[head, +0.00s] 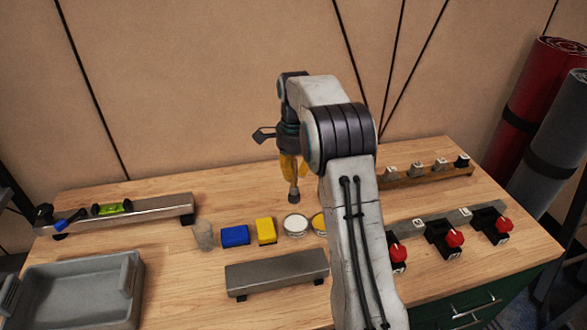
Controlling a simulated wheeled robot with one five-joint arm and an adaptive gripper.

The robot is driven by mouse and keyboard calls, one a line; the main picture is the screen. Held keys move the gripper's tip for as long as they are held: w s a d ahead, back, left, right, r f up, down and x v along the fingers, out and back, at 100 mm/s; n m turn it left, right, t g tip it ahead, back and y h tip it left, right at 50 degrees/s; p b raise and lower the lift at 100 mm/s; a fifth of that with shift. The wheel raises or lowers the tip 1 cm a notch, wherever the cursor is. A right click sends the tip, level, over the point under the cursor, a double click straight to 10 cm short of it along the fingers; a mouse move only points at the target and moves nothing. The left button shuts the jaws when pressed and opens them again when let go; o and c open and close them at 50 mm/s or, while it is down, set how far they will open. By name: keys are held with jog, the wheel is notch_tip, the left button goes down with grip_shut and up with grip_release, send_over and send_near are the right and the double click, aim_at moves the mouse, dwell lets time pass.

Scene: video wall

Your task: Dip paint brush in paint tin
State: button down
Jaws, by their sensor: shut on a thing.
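My gripper (289,164) is above the middle of the wooden bench, pointing down, and is shut on a paint brush (294,188). The brush hangs down with its dark lower end above the bench. Two round paint tins stand below and slightly right of it: one with a white top (295,225) and one with a yellow top (318,223). My arm partly hides the yellow tin. The brush appears apart from the tins, but its exact height over them is hard to tell.
Left of the tins are a yellow block (266,231), a blue block (235,236) and a greyish cup-like thing (203,236). A grey metal bar (276,273) lies in front. A grey tray (75,292) is front left. Red-knobbed devices (455,239) are at right.

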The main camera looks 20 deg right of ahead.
aim_at(296, 202)
jog(key=shift+s+a+f, duration=0.1)
jog(key=shift+s+f, duration=0.4)
jog(key=shift+s, duration=0.3)
jog(key=shift+f+b, duration=2.95)
jog(key=shift+b, duration=0.05)
jog(key=shift+s+f, duration=0.1)
jog(key=shift+f, duration=0.45)
jog(key=shift+r, duration=0.15)
jog(key=shift+r+p, duration=3.25)
jog(key=shift+r, duration=0.25)
